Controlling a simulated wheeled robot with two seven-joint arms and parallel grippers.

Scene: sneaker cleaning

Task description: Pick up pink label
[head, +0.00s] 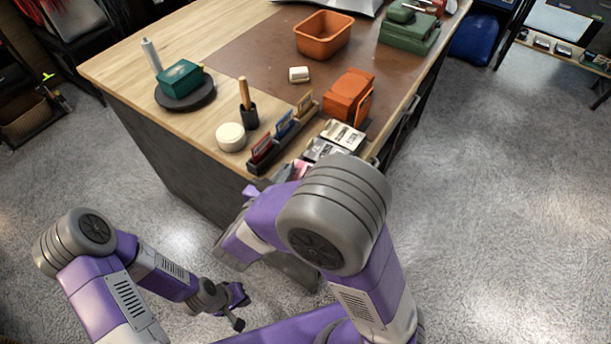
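A small pink label (301,167) shows at the front corner of the table, beside a row of black and white labels (325,150). It is partly hidden behind my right arm's large grey joint. My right arm reaches up to the table's front edge. Its purple and grey wrist parts (250,232) are in front of the table side, and its fingertips cannot be made out. My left gripper (242,312) hangs low over the floor, well away from the table. Its dark fingertips look apart, with nothing between them.
A black holder with coloured cards (283,133) stands left of the labels. An orange block-like item (348,95) is behind them. A round white tin (231,137), brush (246,103), green box (180,79) and orange bin (323,34) also stand on the table (128,68).

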